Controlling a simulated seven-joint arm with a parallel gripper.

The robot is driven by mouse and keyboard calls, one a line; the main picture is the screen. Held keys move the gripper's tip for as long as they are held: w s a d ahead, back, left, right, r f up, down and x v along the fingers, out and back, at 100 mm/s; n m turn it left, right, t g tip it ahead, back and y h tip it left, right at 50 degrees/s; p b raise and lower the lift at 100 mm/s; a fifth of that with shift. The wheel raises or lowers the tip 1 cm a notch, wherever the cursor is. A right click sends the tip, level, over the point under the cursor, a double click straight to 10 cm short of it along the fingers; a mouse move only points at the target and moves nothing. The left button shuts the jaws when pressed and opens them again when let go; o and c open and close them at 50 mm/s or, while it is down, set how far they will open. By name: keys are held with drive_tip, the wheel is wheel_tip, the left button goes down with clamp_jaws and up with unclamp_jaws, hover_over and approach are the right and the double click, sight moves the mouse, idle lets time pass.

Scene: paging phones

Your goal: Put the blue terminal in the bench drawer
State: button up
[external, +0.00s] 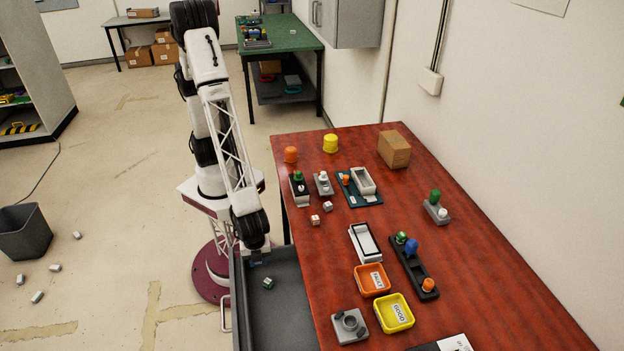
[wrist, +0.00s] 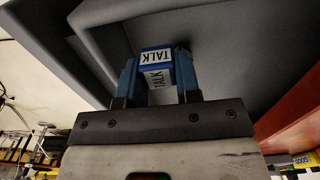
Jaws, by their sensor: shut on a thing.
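The blue terminal (wrist: 155,52), a small blue block with white TALK labels, is between the two blue fingers of my gripper (wrist: 158,75) in the wrist view. My gripper is shut on it. In the external view my gripper (external: 256,263) points down into the open bench drawer (external: 285,325), near its far end. The terminal is mostly hidden there by the gripper. The grey drawer walls (wrist: 225,45) fill much of the wrist view. I cannot tell whether the terminal touches the drawer floor.
A small green and white block (external: 268,283) lies in the drawer close to my gripper. The red bench top (external: 470,290) is beside the drawer and holds an orange tray (external: 361,281), a yellow tray (external: 384,316) and several fixtures. The near part of the drawer looks clear.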

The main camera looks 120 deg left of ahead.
drive_tip(key=shift+f, duration=0.9)
drive_tip(key=shift+w, duration=0.1)
hover_over(279, 312)
drive_tip(key=shift+f, duration=0.75)
drive_tip(key=shift+f, duration=1.75)
drive_tip(key=shift+f, duration=0.15)
drive_tip(key=o, duration=1)
